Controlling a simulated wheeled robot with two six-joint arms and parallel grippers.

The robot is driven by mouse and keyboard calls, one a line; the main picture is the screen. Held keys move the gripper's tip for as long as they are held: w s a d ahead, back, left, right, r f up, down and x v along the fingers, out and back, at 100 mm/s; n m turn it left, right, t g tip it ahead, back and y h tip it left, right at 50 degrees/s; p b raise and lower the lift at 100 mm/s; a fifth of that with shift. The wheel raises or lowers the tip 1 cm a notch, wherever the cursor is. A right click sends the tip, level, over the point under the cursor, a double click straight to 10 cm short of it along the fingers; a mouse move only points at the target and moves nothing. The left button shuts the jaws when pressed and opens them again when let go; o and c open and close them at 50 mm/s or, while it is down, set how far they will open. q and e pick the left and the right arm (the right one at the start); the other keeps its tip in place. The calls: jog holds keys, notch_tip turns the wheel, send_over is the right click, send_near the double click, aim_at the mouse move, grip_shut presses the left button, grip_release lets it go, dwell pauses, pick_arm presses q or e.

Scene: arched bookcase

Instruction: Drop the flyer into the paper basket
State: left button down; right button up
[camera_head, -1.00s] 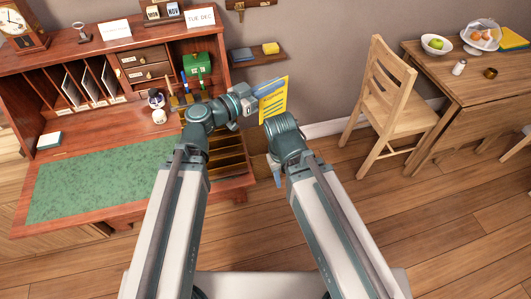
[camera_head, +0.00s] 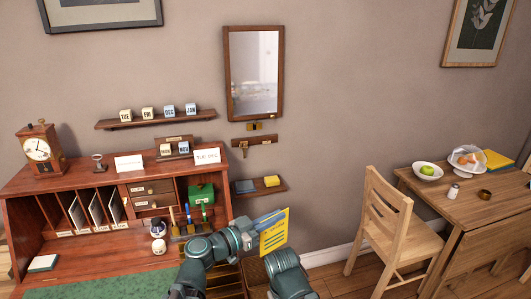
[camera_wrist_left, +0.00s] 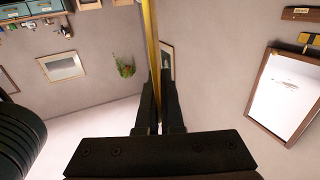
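The yellow flyer (camera_head: 273,232) is upright in the head view, with lines of print on its face. My left gripper (camera_head: 262,220) is shut on it near its upper left edge and holds it in the air in front of the wall, right of the desk. In the left wrist view the flyer (camera_wrist_left: 152,45) shows as a thin yellow strip, edge-on between the two dark fingers (camera_wrist_left: 158,108). My right arm is at the bottom of the head view, but its gripper is hidden.
The desk (camera_head: 130,258) with pigeonholes stands at left. A small wall shelf (camera_head: 258,187) is behind the flyer, with a mirror (camera_head: 255,75) above.

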pick_arm(q)
notch_tip(320, 180, up, 4)
jog(key=p, duration=0.2)
jog(key=shift+p, duration=0.35)
jog(key=shift+f, duration=0.15)
pick_arm(e)
notch_tip(320, 180, up, 4)
jog(key=shift+f, duration=0.15)
